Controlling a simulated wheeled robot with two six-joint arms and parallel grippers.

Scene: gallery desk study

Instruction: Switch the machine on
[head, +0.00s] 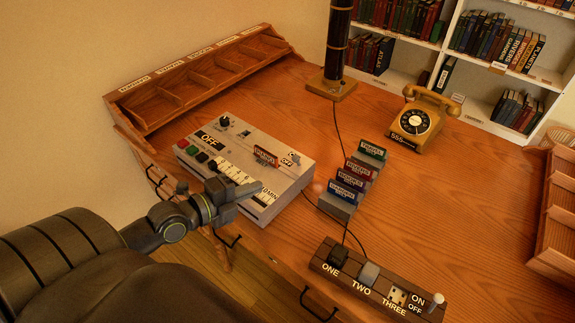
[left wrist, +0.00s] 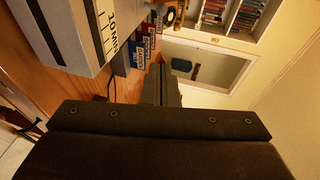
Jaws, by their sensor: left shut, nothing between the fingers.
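The machine (head: 292,165) is a pale grey box on the desk. Its display plate reads OFF (head: 210,138). It has a black knob, several coloured buttons (head: 202,157), white keys, a small lever near a label (head: 293,158), and a red labelled cartridge (head: 265,156) standing in its top. My left gripper (head: 258,187) is shut and empty, over the machine's front edge near the white keys, partly hiding them. Its shut fingers (left wrist: 166,85) show in the left wrist view, with the machine's side (left wrist: 70,30) at upper left. My right gripper is not in view.
A dark power strip (head: 375,282) at the front has sockets ONE, TWO, THREE and an ON/OFF switch (head: 437,299). ONE and TWO appear to hold plugs. A cartridge rack (head: 340,207), a yellow telephone (head: 422,118), a dark column and wooden trays (head: 190,72) surround clear desk.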

